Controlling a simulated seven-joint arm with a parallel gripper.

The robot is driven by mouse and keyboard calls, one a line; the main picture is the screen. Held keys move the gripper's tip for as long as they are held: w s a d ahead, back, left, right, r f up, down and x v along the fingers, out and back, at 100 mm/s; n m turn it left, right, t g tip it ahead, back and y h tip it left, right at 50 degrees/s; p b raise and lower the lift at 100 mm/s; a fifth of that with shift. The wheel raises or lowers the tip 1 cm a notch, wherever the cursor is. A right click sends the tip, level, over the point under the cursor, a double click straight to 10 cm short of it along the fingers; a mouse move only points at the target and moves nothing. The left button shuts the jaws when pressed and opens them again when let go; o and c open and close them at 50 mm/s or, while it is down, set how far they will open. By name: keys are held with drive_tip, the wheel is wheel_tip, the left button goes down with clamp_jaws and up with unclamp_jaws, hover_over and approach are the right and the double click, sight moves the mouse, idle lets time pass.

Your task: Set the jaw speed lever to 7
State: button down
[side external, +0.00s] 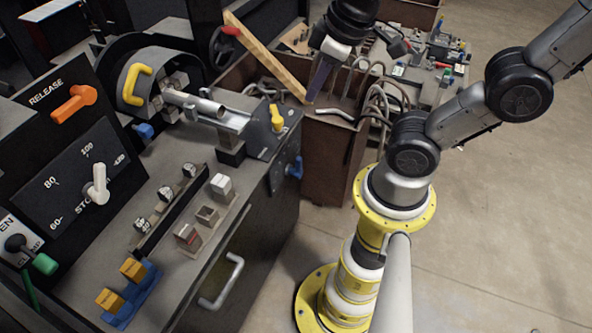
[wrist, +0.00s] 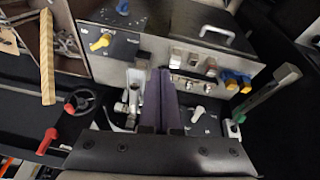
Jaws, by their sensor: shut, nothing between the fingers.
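No lever has a readable jaw speed label, and I see no scale with a 7. In the side external view a white lever (side external: 97,186) stands on a black dial plate marked 60, 80, 100 and what looks like 120; it also shows in the wrist view (wrist: 198,115). A yellow lever (side external: 277,118) and a blue lever (side external: 295,168) are at the bench's right end; the yellow one shows in the wrist view (wrist: 103,41). My gripper (side external: 314,97), with purple fingers, is shut and empty over the brown bin, apart from every lever. Its fingers (wrist: 162,72) hide part of the bench in the wrist view.
An orange release lever (side external: 74,104) and a green-knobbed lever (side external: 44,263) are at the left. A yellow bar (side external: 265,58) leans across the bin (side external: 337,150), which holds grey hoses. A drawer handle (side external: 222,282) sticks out in front. The floor at right is clear.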

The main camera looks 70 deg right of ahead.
drive_tip(key=w+a+f+n+g+h, duration=0.3)
drive_tip(key=w+f+n+g+h, duration=0.3)
drive_tip(key=w+f, duration=0.65)
drive_tip(key=n+t+h, duration=0.2)
drive_tip(key=n+h, duration=0.4)
drive_tip(key=n, duration=0.5)
approach(297, 167)
wheel_tip(297, 167, down, 3)
drive_tip(key=d, duration=0.5)
drive_tip(key=shift+s, duration=0.1)
drive_tip(key=shift+d, duration=0.3)
drive_tip(key=shift+y, duration=0.3)
drive_tip(key=shift+d+r+y, duration=0.15)
drive_tip(key=shift+d+y, duration=0.05)
drive_tip(key=shift+y, duration=0.1)
